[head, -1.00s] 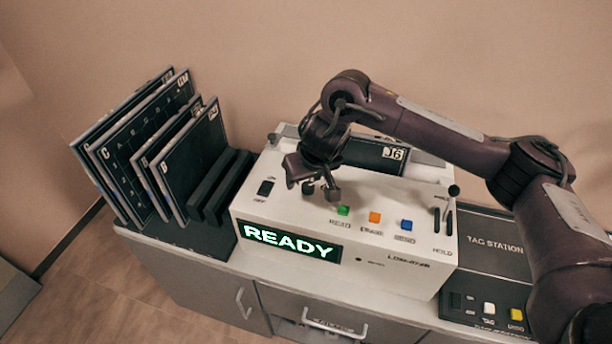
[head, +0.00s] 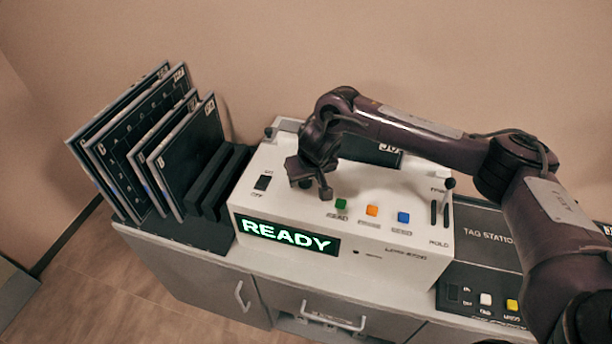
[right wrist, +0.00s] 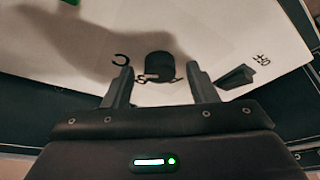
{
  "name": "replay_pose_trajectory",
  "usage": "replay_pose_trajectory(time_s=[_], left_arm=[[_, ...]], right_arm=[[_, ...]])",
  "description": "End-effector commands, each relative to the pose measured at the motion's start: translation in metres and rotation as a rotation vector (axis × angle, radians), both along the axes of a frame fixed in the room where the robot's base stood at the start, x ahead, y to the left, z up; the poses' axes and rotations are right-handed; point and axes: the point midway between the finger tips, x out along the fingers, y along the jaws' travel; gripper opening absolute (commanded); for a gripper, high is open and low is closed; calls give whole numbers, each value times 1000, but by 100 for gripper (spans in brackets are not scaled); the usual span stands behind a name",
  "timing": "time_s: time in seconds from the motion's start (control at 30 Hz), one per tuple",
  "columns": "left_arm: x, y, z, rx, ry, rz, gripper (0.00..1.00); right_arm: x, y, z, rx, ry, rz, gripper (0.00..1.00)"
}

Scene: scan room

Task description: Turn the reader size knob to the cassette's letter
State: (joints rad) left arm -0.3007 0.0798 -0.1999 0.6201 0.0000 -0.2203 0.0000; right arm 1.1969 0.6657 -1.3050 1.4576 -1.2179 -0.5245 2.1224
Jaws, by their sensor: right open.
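The size knob (right wrist: 160,66) is a black round knob on the white reader (head: 350,285); in the head view my gripper hides it. Marks around it in the right wrist view are partly covered and hard to read. My right gripper (right wrist: 162,82) is open, with one finger left and one right of the knob and a gap on each side. In the head view, my right gripper (head: 313,188) hangs over the left part of the reader's top. A dark cassette (head: 360,149) sits at the reader's back, its white label partly hidden by my arm. My left gripper is not in view.
A rocker switch (head: 263,183) is left of my gripper; green (head: 341,205), orange (head: 372,210) and blue (head: 403,217) buttons are to its right. The display (head: 287,238) reads READY. Several dark panels (head: 190,155) stand in a rack at left. A tag station (head: 480,285) is at right.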

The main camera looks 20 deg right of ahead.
Motion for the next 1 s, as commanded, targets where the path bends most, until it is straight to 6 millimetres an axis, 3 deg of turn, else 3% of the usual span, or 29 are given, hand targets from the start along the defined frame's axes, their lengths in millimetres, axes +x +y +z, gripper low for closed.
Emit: replay_pose_trajectory(time_s=[0.03,0.37,0.67,1.0], left_arm=[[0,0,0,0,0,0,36],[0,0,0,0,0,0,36],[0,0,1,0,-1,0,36],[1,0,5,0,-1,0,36]], right_arm=[[0,0,0,0,0,0,52],[0,0,0,0,0,0,9],[0,0,0,1,1,31,8],[0,-3,0,2,2,240,8]])
